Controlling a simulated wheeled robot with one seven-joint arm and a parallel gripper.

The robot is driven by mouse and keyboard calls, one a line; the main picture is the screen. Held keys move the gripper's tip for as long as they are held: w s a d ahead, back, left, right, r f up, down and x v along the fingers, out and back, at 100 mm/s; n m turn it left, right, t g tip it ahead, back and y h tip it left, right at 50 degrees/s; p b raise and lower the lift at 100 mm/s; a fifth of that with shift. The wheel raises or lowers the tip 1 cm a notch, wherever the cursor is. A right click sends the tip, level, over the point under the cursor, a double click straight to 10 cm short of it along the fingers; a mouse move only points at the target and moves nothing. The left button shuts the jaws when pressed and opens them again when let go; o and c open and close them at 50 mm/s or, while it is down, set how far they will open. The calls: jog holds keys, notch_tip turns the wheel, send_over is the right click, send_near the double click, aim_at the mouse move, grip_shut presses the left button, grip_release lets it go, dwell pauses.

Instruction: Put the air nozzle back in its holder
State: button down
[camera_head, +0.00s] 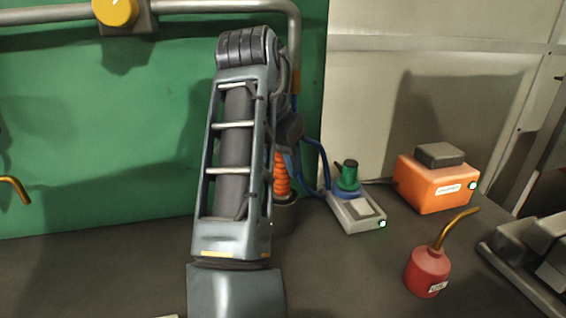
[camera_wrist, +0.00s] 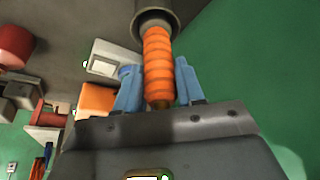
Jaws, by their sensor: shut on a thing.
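The air nozzle has an orange ribbed body (camera_head: 281,172), upright in the head view and partly covered by my arm. It also shows in the wrist view (camera_wrist: 158,55). The holder is a dark grey round cup (camera_head: 286,216) on the bench, and its rim also shows in the wrist view (camera_wrist: 146,27). The orange end reaches the cup's mouth and seems to enter it; how deep is hidden. My gripper (camera_wrist: 157,72) has its blue fingers on either side of the orange body, shut on it. In the head view my arm hides the fingers.
Right of the holder are a grey device (camera_head: 357,212) with a green-topped spool (camera_head: 348,178), an orange box (camera_head: 432,185) and a red oil can (camera_head: 428,270). A blue hose (camera_head: 322,160) hangs close to the nozzle. A metal pipe (camera_head: 215,7) runs above. The bench front is mostly clear.

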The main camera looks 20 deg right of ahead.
jog(key=c, duration=0.7)
grip_release()
jog(key=shift+f, duration=0.15)
jog(key=p+v, duration=0.1)
jog(key=v, duration=1.1)
